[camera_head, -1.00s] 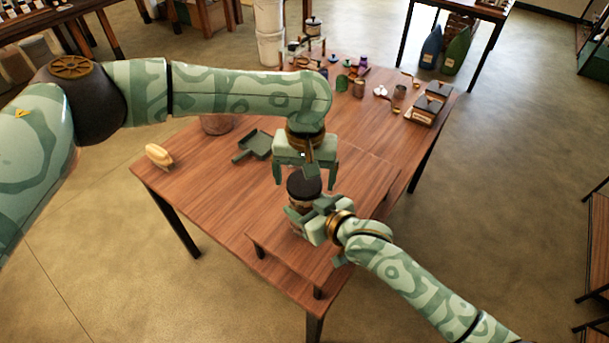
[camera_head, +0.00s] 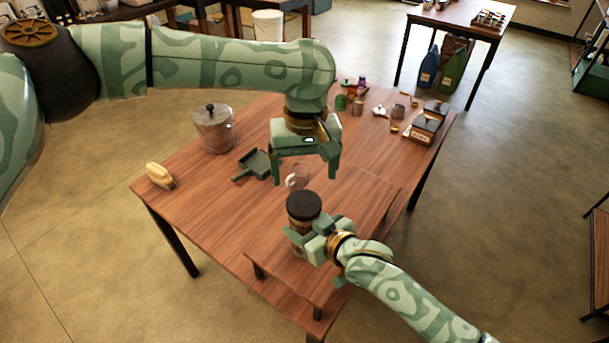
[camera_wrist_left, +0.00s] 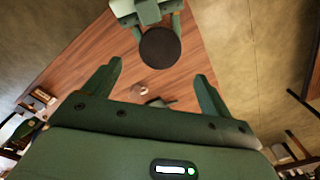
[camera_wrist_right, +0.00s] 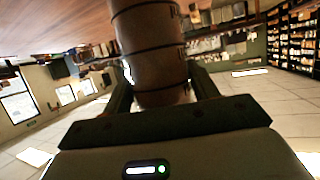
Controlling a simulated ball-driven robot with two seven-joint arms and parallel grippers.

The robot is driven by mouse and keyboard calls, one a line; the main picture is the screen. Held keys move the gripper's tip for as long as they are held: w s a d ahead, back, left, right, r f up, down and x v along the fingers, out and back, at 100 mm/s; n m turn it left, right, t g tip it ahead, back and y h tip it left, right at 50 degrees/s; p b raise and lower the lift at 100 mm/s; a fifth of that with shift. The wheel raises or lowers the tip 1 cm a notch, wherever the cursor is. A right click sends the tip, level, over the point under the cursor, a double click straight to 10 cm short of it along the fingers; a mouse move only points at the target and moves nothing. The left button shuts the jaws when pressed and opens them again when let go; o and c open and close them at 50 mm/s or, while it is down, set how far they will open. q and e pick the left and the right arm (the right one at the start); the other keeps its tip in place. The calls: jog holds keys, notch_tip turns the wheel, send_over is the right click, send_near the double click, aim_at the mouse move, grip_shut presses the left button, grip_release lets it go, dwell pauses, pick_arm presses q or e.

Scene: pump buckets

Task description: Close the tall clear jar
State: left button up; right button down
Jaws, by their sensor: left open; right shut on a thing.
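The tall clear jar (camera_head: 297,238) stands upright near the front of the table, with a dark round lid (camera_head: 304,205) on its top. Whether the lid is fully seated I cannot tell. My right gripper (camera_head: 308,245) is shut around the jar's body from the right; its wrist view shows the jar (camera_wrist_right: 150,50) between the fingers. My left gripper (camera_head: 305,177) is open and empty, raised above and behind the jar. Its wrist view shows the lid (camera_wrist_left: 160,47) ahead, beyond the fingertips and apart from them.
A clear mug (camera_head: 297,175) stands behind the jar. Several small jars and dark boxes (camera_head: 427,127) fill the far right. The table's front left is clear.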

aim_at(304, 201)
pick_arm(q)
jog(key=shift+a+f, duration=0.1)
jog(key=shift+f, duration=3.95)
jog(key=c, duration=1)
jog(key=m, duration=0.3)
jog(key=shift+w, duration=0.1)
jog(key=o, duration=1.1)
jog(key=shift+r, duration=2.3)
